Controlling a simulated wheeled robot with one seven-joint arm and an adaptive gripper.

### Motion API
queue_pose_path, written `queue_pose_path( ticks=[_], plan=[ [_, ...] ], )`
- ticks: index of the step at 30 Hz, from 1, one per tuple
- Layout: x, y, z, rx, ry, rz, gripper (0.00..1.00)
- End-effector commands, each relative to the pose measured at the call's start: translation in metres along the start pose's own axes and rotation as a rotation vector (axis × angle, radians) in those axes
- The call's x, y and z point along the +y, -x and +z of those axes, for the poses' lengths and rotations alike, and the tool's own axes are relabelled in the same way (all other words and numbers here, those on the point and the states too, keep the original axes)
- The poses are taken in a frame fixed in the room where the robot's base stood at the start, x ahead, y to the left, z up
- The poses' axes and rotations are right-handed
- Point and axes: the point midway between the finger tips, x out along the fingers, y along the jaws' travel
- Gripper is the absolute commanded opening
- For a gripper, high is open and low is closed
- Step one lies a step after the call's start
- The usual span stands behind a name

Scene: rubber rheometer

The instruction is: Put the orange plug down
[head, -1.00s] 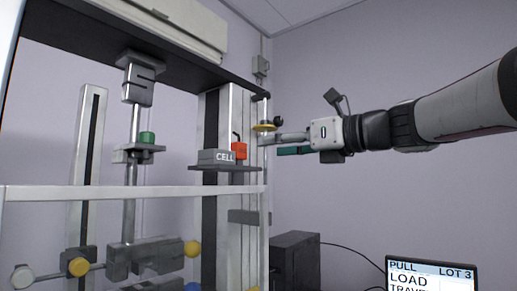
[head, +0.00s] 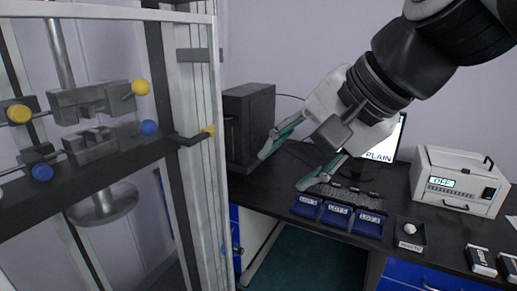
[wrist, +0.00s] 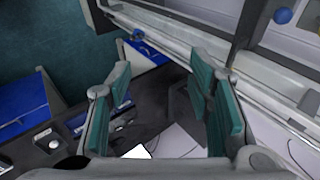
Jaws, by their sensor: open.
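The orange plug shows in neither current view. My gripper (head: 285,168) is open in the head view, pointing down and left over the bench, with nothing between its two teal-padded fingers. In the wrist view my gripper (wrist: 160,68) also shows its fingers wide apart and empty, with the dark bench and floor below. The testing machine's frame (head: 195,125) stands to the left of my gripper, apart from it in the head view.
A black box (head: 248,125) stands beside the machine. On the bench (head: 270,190) are a keyboard (head: 345,195), a monitor (head: 388,145), blue lot trays (head: 338,215), a small tray with a pale lump (head: 410,247) and a white instrument reading OFF (head: 458,185).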

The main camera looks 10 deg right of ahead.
Motion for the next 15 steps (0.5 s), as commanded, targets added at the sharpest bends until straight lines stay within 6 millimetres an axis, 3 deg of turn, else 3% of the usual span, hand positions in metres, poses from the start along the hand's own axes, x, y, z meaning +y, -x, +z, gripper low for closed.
queue_pose_path(
  ticks=[1,3,6,10,15],
  plan=[
    [0.033,-0.003,0.008,0.029,0.166,0.075,0.47],
    [0.072,-0.005,0.012,0.053,0.383,0.177,0.47],
    [0.113,-0.006,0.015,0.063,0.622,0.292,0.47],
    [0.140,-0.006,0.015,0.062,0.795,0.375,0.47],
    [0.146,-0.006,0.015,0.058,0.842,0.398,0.47]
  ],
)
